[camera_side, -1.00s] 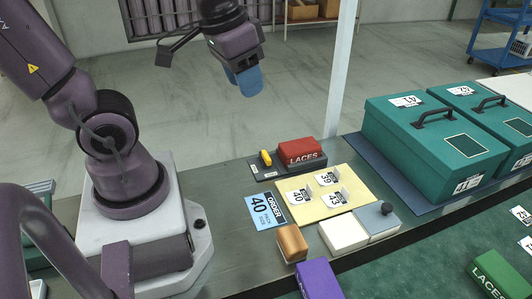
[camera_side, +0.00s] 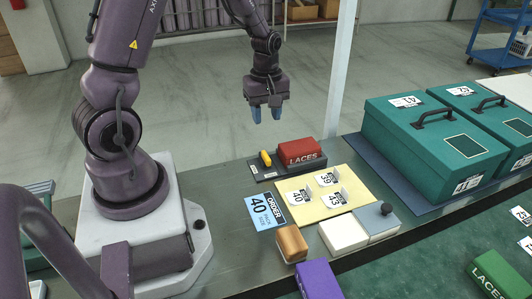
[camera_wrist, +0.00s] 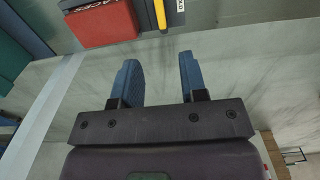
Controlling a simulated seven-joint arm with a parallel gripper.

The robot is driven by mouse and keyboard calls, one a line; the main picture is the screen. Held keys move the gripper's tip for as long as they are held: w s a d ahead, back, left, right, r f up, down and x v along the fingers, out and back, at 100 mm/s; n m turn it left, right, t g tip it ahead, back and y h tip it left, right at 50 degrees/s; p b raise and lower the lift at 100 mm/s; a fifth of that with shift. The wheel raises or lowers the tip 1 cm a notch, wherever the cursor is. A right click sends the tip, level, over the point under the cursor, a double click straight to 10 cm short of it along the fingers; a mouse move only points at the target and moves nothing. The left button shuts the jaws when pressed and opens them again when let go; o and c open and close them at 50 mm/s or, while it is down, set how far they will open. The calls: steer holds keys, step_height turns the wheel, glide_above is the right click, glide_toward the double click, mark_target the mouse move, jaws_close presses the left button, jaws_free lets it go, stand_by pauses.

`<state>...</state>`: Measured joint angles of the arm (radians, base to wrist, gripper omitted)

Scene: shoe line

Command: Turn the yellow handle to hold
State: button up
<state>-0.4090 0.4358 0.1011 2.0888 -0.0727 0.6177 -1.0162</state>
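The yellow handle (camera_side: 266,158) sits on a dark base plate (camera_side: 264,173) with small labels at its front edge, beside the red LACES box (camera_side: 300,152). In the wrist view the handle (camera_wrist: 160,14) shows at the top edge, next to the red box (camera_wrist: 100,22). My gripper (camera_side: 267,115) hangs above and behind the handle, fingers pointing down, touching nothing. In the wrist view its two blue fingers (camera_wrist: 158,80) stand apart with nothing between them.
To the front are a cream board (camera_side: 325,210) with numbered cards, a blue ORDER card (camera_side: 266,212), an orange-brown block (camera_side: 291,242) and a white box (camera_side: 343,234). Large green boxes (camera_side: 432,150) stand at the right. The air around my gripper is clear.

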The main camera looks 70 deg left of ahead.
mark_target(266, 155)
step_height(266, 155, down, 12)
steer(key=shift+f, duration=0.2)
steer(key=shift+c, duration=0.2)
jaws_close()
